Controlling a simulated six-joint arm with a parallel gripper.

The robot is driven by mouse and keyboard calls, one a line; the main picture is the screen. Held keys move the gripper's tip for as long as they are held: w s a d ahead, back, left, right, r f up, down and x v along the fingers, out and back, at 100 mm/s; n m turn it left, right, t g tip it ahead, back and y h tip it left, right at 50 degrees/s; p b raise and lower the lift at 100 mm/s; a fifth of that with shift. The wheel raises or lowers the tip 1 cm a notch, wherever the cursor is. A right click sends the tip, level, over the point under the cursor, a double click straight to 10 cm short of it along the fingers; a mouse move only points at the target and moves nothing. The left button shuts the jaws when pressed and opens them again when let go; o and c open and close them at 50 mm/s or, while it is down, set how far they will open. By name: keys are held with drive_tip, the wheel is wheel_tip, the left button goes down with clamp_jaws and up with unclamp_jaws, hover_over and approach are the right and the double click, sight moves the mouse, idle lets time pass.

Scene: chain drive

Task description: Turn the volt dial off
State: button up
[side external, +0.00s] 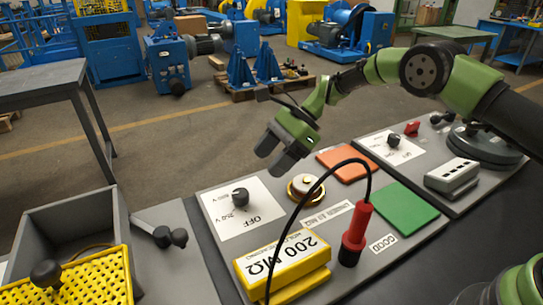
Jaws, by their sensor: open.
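The volt dial (240,196) is a small black knob on a white square plate marked OFF, 250 V and another voltage. It stands on the grey panel left of the middle. I cannot tell exactly which mark its pointer faces. My gripper (273,158) is open and empty, above and to the right of the dial in the picture, apart from it. Its dark fingers point down to the left over the panel's back edge.
A brass-rimmed round part (305,188), an orange pad (346,164) and a green pad (403,209) lie right of the dial. A grey bin (70,222) is at left.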

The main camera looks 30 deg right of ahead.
drive_tip(key=shift+a, duration=0.1)
wheel_tip(320, 180, up, 2)
drive_tip(key=y, duration=0.3)
hover_over(243, 194)
drive_tip(key=d, duration=0.2)
drive_tip(key=a+r+m+t+y, duration=0.2)
drive_tip(key=a+r+m+t, duration=0.1)
drive_tip(key=a+m+t, duration=0.35)
drive_tip(key=d+f+m+t+h, duration=0.1)
drive_tip(key=f+h, duration=0.1)
drive_tip(key=f, duration=0.2)
drive_tip(key=d+f+m+t+h, duration=0.2)
drive_tip(key=f+h, duration=0.1)
drive_tip(key=s+d+f+m+t+h, duration=0.1)
drive_tip(key=d+f+m+t+h, duration=0.1)
drive_tip(key=f+h, duration=0.1)
drive_tip(key=shift+f+m, duration=0.25)
drive_tip(key=shift+f, duration=0.55)
drive_tip(key=shift+x, duration=1)
drive_tip(key=shift+r, duration=0.1)
drive_tip(key=c, duration=0.9)
